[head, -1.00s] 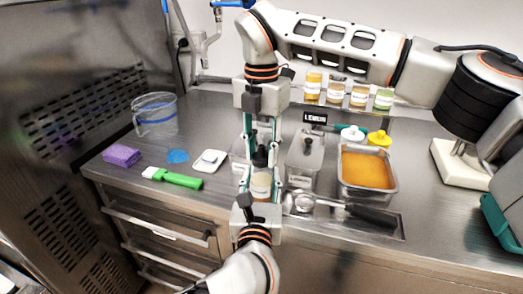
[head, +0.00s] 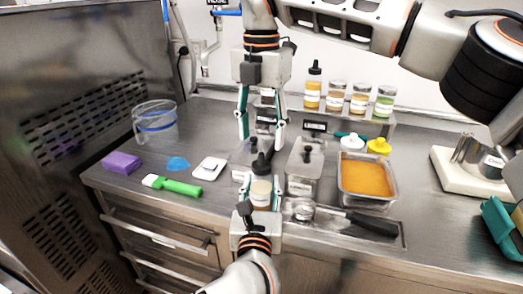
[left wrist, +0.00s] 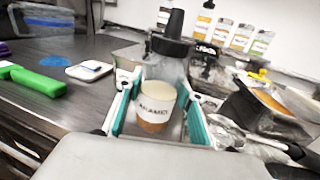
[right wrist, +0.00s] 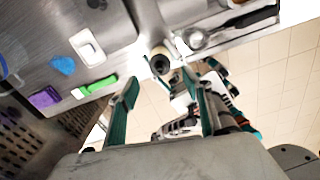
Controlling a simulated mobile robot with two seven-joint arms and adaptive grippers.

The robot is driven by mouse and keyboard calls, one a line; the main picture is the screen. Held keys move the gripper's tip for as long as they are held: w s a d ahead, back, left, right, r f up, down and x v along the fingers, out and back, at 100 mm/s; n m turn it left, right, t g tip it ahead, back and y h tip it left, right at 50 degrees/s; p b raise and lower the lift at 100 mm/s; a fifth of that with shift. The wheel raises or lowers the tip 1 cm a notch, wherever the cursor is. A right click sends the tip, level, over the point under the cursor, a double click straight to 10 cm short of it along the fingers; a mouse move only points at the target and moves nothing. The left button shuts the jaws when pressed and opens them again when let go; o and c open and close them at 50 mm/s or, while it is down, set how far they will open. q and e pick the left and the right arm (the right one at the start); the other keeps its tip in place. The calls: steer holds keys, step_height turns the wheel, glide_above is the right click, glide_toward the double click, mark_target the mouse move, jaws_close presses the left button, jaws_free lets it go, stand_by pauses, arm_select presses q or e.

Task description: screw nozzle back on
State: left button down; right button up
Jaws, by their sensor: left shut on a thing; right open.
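A clear bottle (head: 261,192) with tan contents and a white label stands upright in my left gripper (head: 263,185), which is shut on its body. The bottle also shows in the left wrist view (left wrist: 158,110). The black nozzle (left wrist: 172,38) sits on top of the bottle, roughly in line with it; how tight it is cannot be seen. My right gripper (head: 262,143) is open and empty, pointing down above the nozzle. In the right wrist view, the nozzle (right wrist: 160,62) shows from above, beyond and between the open fingers.
Lidded metal tubs (head: 304,170) stand just behind the bottle. An orange-filled pan (head: 367,178) is to the right. Several labelled jars (head: 359,98) line the back shelf.

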step_height(320, 180, up, 5)
steer(key=shift+f, duration=0.1)
stand_by(0.3)
arm_select(q)
steer(key=c, duration=1.2)
jaws_free()
steer(key=shift+c, duration=0.2)
steer(key=s, duration=1.2)
steer(key=shift+a, duration=0.45)
